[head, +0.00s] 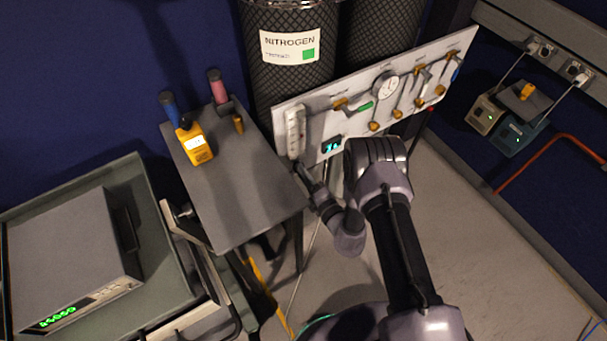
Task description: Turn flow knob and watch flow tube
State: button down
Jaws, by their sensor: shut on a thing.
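The flow tube (295,128) is a pale upright block at the left end of the white gas panel (436,58). My gripper (300,168) is at the foot of the tube, reaching in from the lower right. It is shut on the flow knob there, which the fingers hide. The tube's scale and any float are too small to read. A small display with cyan digits (332,145) sits just right of the tube on the panel.
The panel also carries a round gauge (386,85), a green-handled valve (363,107) and several brass fittings. Nitrogen cylinders (288,75) stand behind. A grey table (235,190) with a yellow meter (194,146) is close on the left. Open floor lies at right.

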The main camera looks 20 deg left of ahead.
jog(key=shift+f+n, duration=0.1)
jog(key=shift+n, duration=1.4)
jog(key=c, duration=1.1)
grip_release()
jog(key=shift+d, duration=0.1)
